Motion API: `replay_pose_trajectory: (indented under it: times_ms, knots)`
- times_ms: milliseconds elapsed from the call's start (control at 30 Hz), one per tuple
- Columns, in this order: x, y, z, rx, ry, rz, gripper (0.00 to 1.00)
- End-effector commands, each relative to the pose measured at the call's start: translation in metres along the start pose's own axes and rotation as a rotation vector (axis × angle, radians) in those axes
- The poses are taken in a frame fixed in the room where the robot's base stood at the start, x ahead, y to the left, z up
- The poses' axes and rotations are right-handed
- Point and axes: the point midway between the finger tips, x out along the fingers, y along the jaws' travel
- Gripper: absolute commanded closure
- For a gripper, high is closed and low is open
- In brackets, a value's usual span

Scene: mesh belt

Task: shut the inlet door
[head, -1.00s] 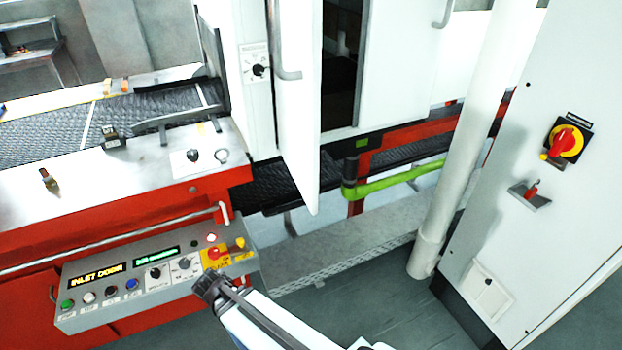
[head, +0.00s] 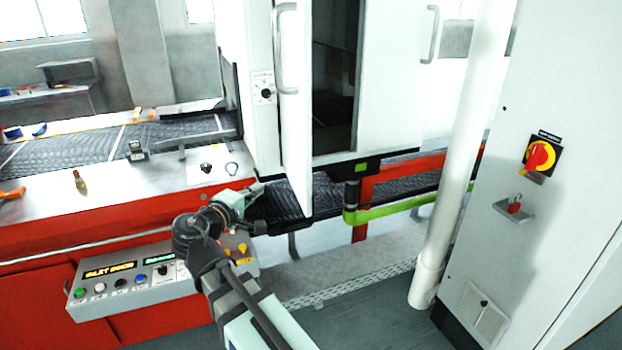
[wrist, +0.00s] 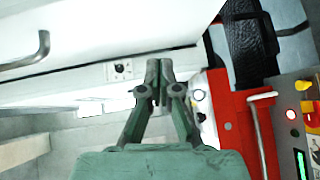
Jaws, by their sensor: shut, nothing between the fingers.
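The inlet door (head: 298,130) is a tall white panel standing ajar, edge-on in the head view, with a dark opening to its right. Its bar handle (head: 281,50) is near the top. In the wrist view the white door (wrist: 110,25) fills the top left, with the handle (wrist: 28,55) at the left. My gripper (head: 260,187) is low and just left of the door's lower part; I cannot tell whether it touches. In the wrist view my gripper (wrist: 159,68) is shut and empty, its tips close to the pale edge below the door.
The control panel (head: 150,275), with a lit display and buttons, lies below my arm. The mesh belt (head: 90,150) runs at left. A white pipe (head: 455,170) and a cabinet (head: 570,200) with a red-yellow switch stand at right. A green pipe (head: 385,212) runs low beyond the door.

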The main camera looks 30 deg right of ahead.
Motion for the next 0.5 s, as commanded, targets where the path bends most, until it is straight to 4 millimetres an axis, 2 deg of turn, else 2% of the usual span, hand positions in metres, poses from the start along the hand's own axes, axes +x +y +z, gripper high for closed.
replay_pose_trajectory:
  times_ms: [100, 267, 367, 500]
  knots:
    - [0.000, 0.016, 0.002, -0.054, -0.016, 0.077, 1.00]
    - [0.005, 0.022, 0.003, -0.091, -0.025, 0.106, 1.00]
    - [0.014, 0.024, 0.002, -0.093, -0.025, 0.105, 1.00]
    - [0.036, 0.027, 0.003, -0.092, -0.026, 0.104, 1.00]
